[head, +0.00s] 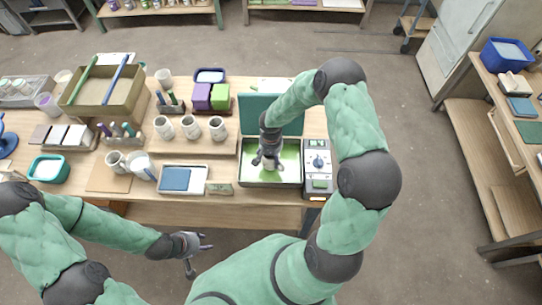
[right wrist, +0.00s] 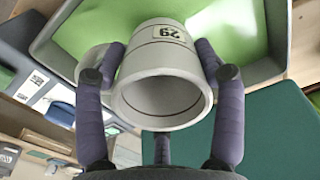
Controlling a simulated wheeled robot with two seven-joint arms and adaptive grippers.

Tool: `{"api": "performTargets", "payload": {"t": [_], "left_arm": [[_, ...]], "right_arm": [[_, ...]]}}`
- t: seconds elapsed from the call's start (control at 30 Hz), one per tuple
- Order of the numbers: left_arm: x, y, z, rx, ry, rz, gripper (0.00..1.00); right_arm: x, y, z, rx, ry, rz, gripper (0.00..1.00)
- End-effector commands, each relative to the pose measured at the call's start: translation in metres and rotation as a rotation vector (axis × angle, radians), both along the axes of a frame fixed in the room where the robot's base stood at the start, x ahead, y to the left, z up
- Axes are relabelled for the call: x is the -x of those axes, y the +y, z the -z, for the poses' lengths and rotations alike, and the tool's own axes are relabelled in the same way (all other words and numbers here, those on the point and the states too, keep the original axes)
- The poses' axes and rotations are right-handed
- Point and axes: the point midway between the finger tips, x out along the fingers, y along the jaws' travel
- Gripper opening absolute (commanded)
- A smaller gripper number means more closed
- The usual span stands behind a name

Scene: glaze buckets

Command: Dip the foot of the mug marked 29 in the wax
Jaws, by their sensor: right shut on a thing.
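The grey mug marked 29 (right wrist: 162,75) is in my right gripper (right wrist: 160,52), whose fingers are shut around its sides. In the right wrist view its open mouth faces the camera and its number label shows near the far end. In the head view the right gripper (head: 268,163) points down over the pan of green wax (head: 289,174), with the mug (head: 270,166) beneath it, partly hidden. I cannot tell whether the mug's foot touches the wax. My left gripper (head: 197,246) is open and empty, in front of the table.
A raised teal lid (head: 289,122) stands behind the pan, and a control box (head: 318,165) adjoins its right side. Several cups stand on a wooden board (head: 190,146) to the left. A tray with a blue pad (head: 175,179) lies left of the pan.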

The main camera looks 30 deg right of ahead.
Motion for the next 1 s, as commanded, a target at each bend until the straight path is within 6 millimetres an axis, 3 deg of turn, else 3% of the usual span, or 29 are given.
{"api": "performTargets", "payload": {"t": [1.0], "left_arm": [[0.0,0.0,0.022,0.0,0.0,0.0,0.4]], "right_arm": [[0.0,0.0,0.019,0.001,-0.001,0.001,0.24]]}}
